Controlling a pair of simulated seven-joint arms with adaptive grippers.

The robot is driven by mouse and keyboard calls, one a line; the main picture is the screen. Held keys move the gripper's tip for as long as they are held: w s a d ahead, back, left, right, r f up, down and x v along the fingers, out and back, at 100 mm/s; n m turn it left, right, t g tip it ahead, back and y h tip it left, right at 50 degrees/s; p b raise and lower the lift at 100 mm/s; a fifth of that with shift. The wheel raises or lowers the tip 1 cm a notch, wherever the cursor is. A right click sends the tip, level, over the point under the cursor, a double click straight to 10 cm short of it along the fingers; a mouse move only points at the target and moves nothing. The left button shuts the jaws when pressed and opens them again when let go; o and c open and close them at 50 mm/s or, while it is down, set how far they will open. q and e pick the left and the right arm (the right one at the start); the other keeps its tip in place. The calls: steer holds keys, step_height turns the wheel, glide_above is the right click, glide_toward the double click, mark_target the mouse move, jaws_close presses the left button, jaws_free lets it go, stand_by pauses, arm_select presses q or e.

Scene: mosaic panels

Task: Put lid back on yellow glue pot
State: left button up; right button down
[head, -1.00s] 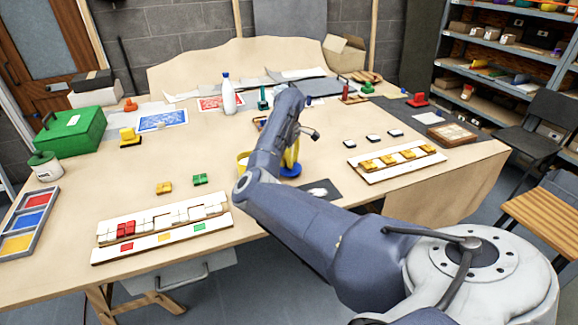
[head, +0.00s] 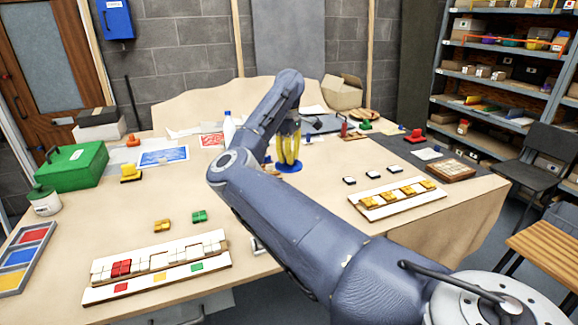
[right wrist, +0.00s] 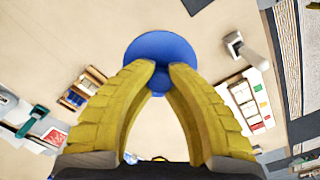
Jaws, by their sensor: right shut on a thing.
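My right gripper (head: 288,143) has yellow ribbed fingers and is shut on the blue lid (head: 289,167). In the right wrist view, the fingertips (right wrist: 159,68) pinch the knob of the round blue lid (right wrist: 160,47), whose disc lies beyond the tips. The lid appears held above the table. The yellow glue pot is not visible now; my right forearm covers the table area where a yellow rim showed in the earlier head view. My left gripper is not in view.
White-based tile panels lie at the front left (head: 155,270) and right (head: 398,200), with several loose tiles nearby. A green box (head: 72,165), a green-lidded pot (head: 45,203) and a paint tray (head: 24,255) stand at left. A white bottle (head: 229,128) stands behind my arm.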

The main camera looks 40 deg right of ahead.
steer(key=w+a+f+n, duration=0.4)
steer(key=w+a+n, duration=0.65)
steer(key=n, duration=0.75)
steer(key=shift+s+a+f, duration=0.2)
steer(key=shift+s+f, duration=0.1)
steer(key=shift+f, duration=0.7)
steer(key=shift+s+a+f, duration=0.15)
steer(key=shift+s+f, duration=0.15)
steer(key=shift+f, duration=0.65)
steer(key=shift+s+a+f, duration=0.2)
steer(key=shift+s+f, duration=0.1)
steer(key=shift+f, duration=0.7)
steer(key=shift+f, duration=0.2)
steer(key=c, duration=0.8)
jaws_free()
step_height(320, 180, up, 7)
stand_by(0.9)
